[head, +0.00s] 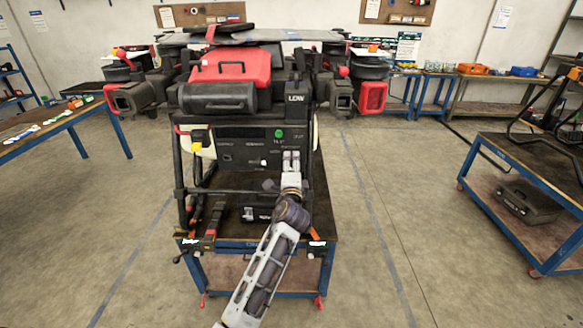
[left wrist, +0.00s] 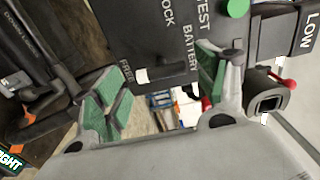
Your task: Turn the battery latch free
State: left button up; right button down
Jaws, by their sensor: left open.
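The battery latch (left wrist: 160,73) is a short dark handle with a white end on a black panel (left wrist: 140,30). It sits beside the words FREE, LOCK and BATTERY, with its white end near FREE. In the head view the panel (head: 240,150) is on the front of the drone (head: 235,70). My left gripper (left wrist: 158,88) is open, with green-padded fingers to either side of the latch in the left wrist view. I cannot tell whether a finger touches it. In the head view the left gripper (head: 291,160) is in front of the panel's right part. My right gripper is not in view.
A green button (left wrist: 236,8) is beside TEST, and a LOW box (left wrist: 305,35) is at the right. The drone stands on a blue-framed cart (head: 262,284). Another cart (head: 530,200) is at right, a bench (head: 60,118) at left. Floor between is clear.

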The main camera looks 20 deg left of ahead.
pick_arm(q)
jog(key=v, duration=1.1)
dwell(0.3)
jog(key=shift+s+r, duration=0.1)
dwell(0.3)
